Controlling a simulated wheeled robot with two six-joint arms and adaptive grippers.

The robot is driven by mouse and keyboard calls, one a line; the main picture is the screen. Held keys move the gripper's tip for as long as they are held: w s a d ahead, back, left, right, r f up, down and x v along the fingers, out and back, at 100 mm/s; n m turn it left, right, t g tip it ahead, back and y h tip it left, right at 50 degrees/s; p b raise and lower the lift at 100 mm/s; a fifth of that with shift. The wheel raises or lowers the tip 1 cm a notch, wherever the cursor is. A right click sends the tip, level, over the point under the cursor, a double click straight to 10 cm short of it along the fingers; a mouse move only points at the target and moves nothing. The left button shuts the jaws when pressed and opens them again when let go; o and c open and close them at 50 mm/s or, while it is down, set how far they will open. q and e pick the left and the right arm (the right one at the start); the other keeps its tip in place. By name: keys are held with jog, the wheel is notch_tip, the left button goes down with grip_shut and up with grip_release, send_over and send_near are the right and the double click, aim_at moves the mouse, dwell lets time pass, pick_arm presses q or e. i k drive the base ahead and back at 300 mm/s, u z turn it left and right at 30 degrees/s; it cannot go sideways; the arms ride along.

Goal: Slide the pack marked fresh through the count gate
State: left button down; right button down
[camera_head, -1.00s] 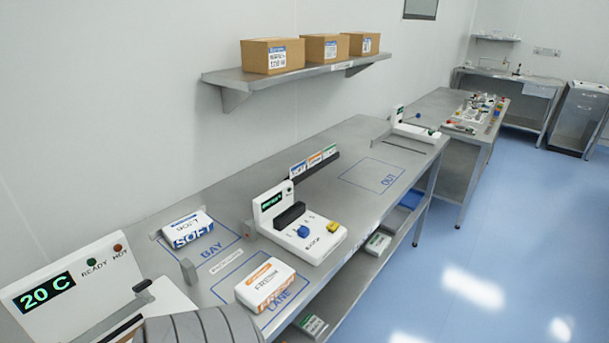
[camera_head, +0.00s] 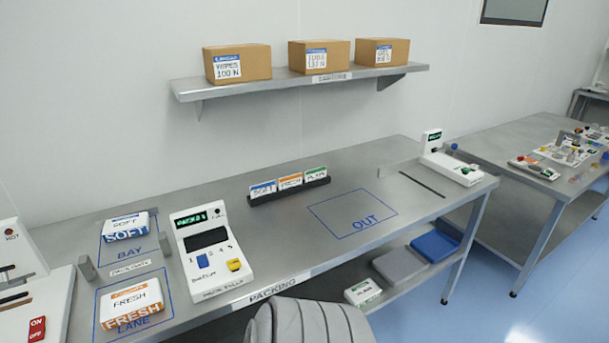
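The pack marked FRESH (camera_head: 133,306), white with orange print, lies in the blue outline marked LANE (camera_head: 151,328) at the lower left of the bench. Behind it, two short grey posts, a left one (camera_head: 88,268) and a right one (camera_head: 165,244), stand apart with a small label (camera_head: 131,267) between them; this looks like the count gate. The pack is on the near side of the posts. A white and blue SOFT pack (camera_head: 126,228) lies beyond them in the outline marked BAY (camera_head: 143,249). Neither gripper shows.
A white tally unit (camera_head: 216,267) with a green-lit display stands right of the gate. A dark rack (camera_head: 289,193) holds SOFT, FRESH and PLAIN cards. The OUT outline (camera_head: 352,211) is empty. A white device (camera_head: 450,169) stands at the bench's right end.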

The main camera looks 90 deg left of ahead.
aim_at(123, 306)
jog(key=z, duration=0.05)
jog(key=i, duration=0.4)
jog(key=u, duration=3.15)
